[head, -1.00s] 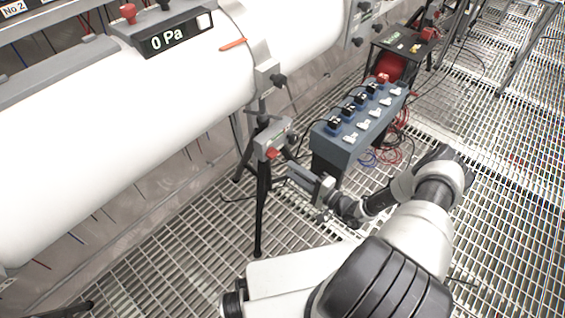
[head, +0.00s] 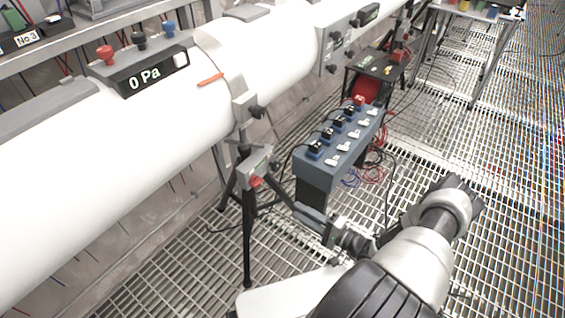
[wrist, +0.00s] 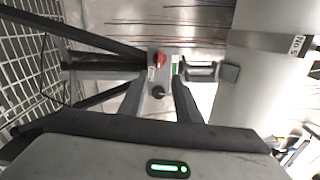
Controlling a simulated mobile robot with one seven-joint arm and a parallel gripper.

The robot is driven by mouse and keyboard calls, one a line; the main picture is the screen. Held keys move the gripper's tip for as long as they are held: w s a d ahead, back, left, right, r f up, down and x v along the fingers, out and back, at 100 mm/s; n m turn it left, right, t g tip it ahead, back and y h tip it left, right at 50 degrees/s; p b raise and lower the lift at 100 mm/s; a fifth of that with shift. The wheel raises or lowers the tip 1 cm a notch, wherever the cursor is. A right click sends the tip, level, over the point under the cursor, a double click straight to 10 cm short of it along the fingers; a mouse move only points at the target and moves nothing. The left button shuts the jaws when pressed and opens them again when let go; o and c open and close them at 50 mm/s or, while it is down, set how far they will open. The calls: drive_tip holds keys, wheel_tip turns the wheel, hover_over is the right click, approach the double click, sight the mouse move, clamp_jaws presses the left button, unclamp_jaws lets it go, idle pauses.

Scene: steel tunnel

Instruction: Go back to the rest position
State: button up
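My gripper (head: 304,211) is at the lower middle of the head view, empty, just right of a black tripod (head: 247,235). In the wrist view its two grey fingers (wrist: 162,92) stand apart. The tripod's grey head box (head: 257,167) with a red button is up and left of my fingers. In the wrist view this box (wrist: 158,75), with its red button and a black knob, shows beyond and between the fingers. I see no contact between them. My arm is stretched forward from the bottom right.
A large white pipe (head: 90,130) with a "0 Pa" display (head: 150,76) runs along the left. A blue-grey socket box (head: 335,150) with plugs and cables stands behind my gripper. A red reel (head: 367,90) is farther back. Open grating floor (head: 510,190) lies to the right.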

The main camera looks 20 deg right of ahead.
drive_tip(key=s+a+r+n+g+h, duration=0.1)
drive_tip(key=a+r+n+g, duration=0.3)
drive_tip(key=r, duration=0.7)
drive_tip(key=s+a+r+n+g+h, duration=0.15)
drive_tip(key=r+n+g, duration=0.35)
drive_tip(key=r, duration=0.6)
drive_tip(key=s+a+r+n+g+h, duration=0.1)
drive_tip(key=a+r+n+g, duration=0.25)
drive_tip(key=r+g, duration=0.45)
drive_tip(key=s+r+t+h, duration=0.4)
drive_tip(key=s+r, duration=0.3)
drive_tip(key=r, duration=0.3)
drive_tip(key=s+r+t+h, duration=0.3)
drive_tip(key=s+r+t, duration=0.1)
drive_tip(key=s+r, duration=0.5)
wheel_tip(320, 180, up, 19)
drive_tip(key=w+p, duration=0.1)
drive_tip(key=p, duration=1.7)
drive_tip(key=shift+w+a+f, duration=0.2)
drive_tip(key=shift+w+a, duration=0.1)
drive_tip(key=shift+a, duration=0.15)
drive_tip(key=shift+a, duration=0.1)
